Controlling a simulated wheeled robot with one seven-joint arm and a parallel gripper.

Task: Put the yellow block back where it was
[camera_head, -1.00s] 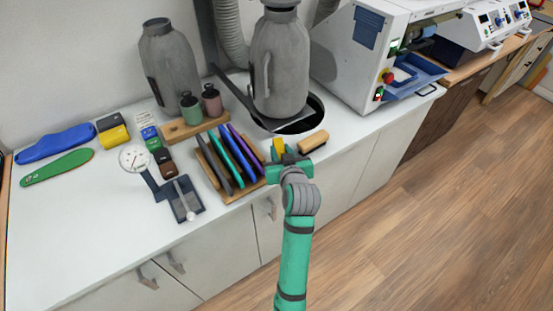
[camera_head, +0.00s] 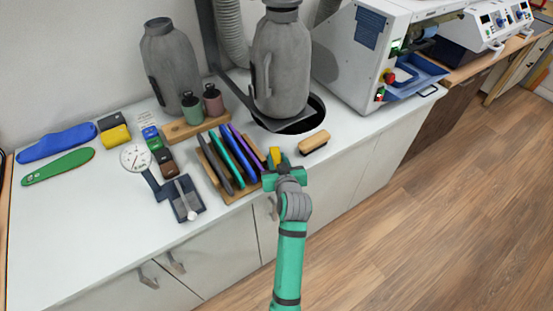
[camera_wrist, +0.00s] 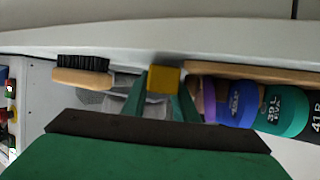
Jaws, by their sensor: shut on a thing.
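A small yellow block (camera_head: 274,155) is held between the fingertips of my gripper (camera_head: 276,163). My gripper is shut on it, just right of the slotted wooden rack, near the counter's front edge. In the wrist view the yellow block (camera_wrist: 163,80) sits between the two green fingers, with one flat face showing. I cannot tell whether it touches the counter. A larger yellow block (camera_head: 116,136) lies at the left of the counter, in front of a dark block (camera_head: 108,122).
The wooden rack (camera_head: 243,190) with several coloured insoles stands close left of my gripper. A wooden brush (camera_head: 314,143) lies close right. A grey bottle (camera_head: 281,70) stands behind, at a round dark opening. The white counter (camera_head: 80,235) is clear at front left.

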